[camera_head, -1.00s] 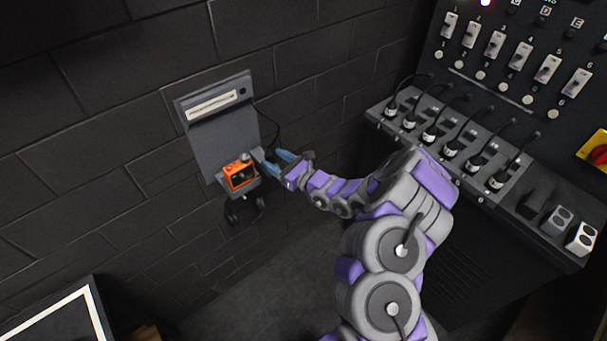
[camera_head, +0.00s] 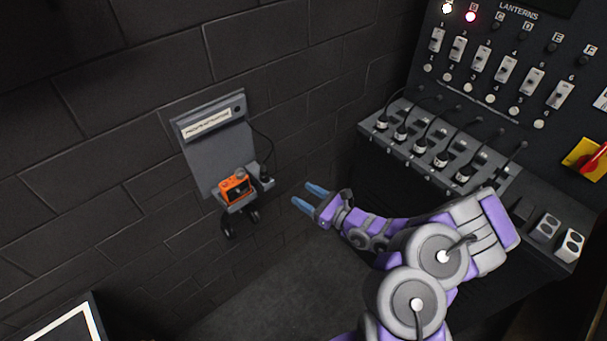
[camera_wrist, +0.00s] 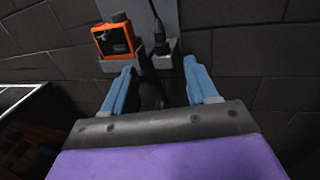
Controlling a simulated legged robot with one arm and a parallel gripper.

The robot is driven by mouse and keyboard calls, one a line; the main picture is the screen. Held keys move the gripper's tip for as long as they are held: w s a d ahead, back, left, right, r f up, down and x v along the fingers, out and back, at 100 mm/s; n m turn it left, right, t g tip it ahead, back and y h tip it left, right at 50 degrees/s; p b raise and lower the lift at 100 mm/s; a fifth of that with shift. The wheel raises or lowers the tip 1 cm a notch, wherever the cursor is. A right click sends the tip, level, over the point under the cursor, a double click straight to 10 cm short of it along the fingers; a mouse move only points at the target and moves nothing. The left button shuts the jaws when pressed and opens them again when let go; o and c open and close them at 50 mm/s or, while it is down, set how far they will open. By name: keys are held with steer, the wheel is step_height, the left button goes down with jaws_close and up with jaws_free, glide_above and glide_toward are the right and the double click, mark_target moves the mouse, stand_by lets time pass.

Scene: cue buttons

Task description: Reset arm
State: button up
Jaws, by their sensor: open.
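My gripper (camera_head: 311,196) is open and empty, with two blue fingers spread apart. It stands in free air to the right of the grey wall bracket (camera_head: 203,160) and apart from it. My purple and grey arm reaches in from the lower right. In the wrist view my gripper (camera_wrist: 158,85) shows its two blue fingers with nothing between them that it holds. An orange box (camera_head: 236,189) sits on the bracket's small shelf, and it also shows in the wrist view (camera_wrist: 115,40), beyond the left finger.
A dark plug (camera_wrist: 159,42) with a cable sits in a holder beside the orange box. A control panel with sliders (camera_head: 507,68) and a ledge with several plugs (camera_head: 441,160) stand at the right. A white-edged dark board (camera_head: 50,325) is at the lower left. Brick wall lies behind.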

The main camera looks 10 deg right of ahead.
steer(key=s+a+r+n+g+y, duration=0.2)
steer(key=s+a+r+n+g, duration=0.45)
steer(key=r, duration=0.25)
steer(key=s+a+r+n+g+y, duration=0.3)
steer(key=s+a+r+n+g, duration=0.25)
steer(key=r+n, duration=0.3)
steer(key=s+a+r+n+g+h, duration=0.25)
steer(key=s+n, duration=0.25)
steer(key=s, duration=0.3)
steer(key=s+d+n+g+h, duration=0.3)
steer(key=s+d+n+h, duration=0.3)
steer(key=s, duration=0.5)
steer(key=s+d+t+h, duration=0.1)
steer(key=s+d+h, duration=0.2)
steer(key=d+h, duration=0.2)
steer(key=s+d+t+h, duration=0.2)
steer(key=s+d+h, duration=0.2)
steer(key=d, duration=0.6)
steer(key=shift+s+r+n+h, duration=0.15)
steer(key=shift+r+n+h, duration=0.15)
steer(key=shift+h, duration=0.05)
